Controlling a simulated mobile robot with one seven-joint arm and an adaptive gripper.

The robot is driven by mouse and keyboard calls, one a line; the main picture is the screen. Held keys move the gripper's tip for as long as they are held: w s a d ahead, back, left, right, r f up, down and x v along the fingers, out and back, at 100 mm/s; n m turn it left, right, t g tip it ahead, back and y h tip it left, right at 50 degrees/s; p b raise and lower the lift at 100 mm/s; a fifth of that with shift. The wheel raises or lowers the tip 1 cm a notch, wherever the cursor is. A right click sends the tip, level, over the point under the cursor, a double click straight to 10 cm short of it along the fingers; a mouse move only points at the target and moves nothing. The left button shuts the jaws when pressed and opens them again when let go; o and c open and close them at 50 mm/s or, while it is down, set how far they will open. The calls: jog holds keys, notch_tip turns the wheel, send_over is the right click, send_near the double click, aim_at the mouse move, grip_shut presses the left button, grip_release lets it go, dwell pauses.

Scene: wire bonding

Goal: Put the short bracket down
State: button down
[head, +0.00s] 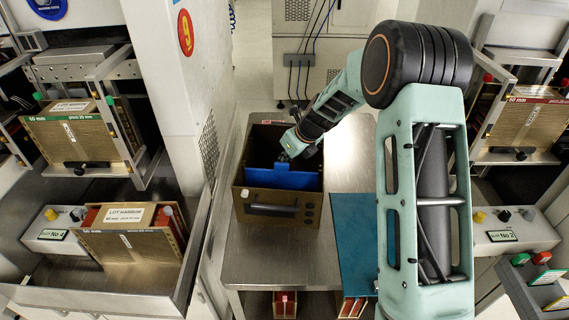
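My gripper (284,154) is at the end of my arm, low over an open brown box (276,212) on the metal table. It is small and partly hidden by my wrist, so I cannot tell whether its fingers are open or shut. A blue panel (290,180) stands across the inside of the box, just below the gripper. I cannot tell whether the gripper touches or holds it. I cannot make out a separate piece that is clearly the short bracket; the blue panel may be it.
A blue mat (352,245) covers the right part of the metal table (262,262). Label-bearing magazines stand at the left, one on an upper rack (75,140) and one lower (130,255). Another magazine (525,125) is at the right. Bare table shows in front of the box.

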jog(key=c, duration=2.2)
grip_release()
jog(key=shift+f, duration=0.25)
jog(key=shift+o, duration=0.2)
jog(key=shift+r, duration=0.1)
jog(key=shift+r, duration=0.2)
jog(key=p+v, duration=0.2)
jog(key=v, duration=0.9)
jog(key=shift+r, duration=0.35)
jog(key=shift+s+d, duration=0.1)
jog(key=shift+s, duration=0.05)
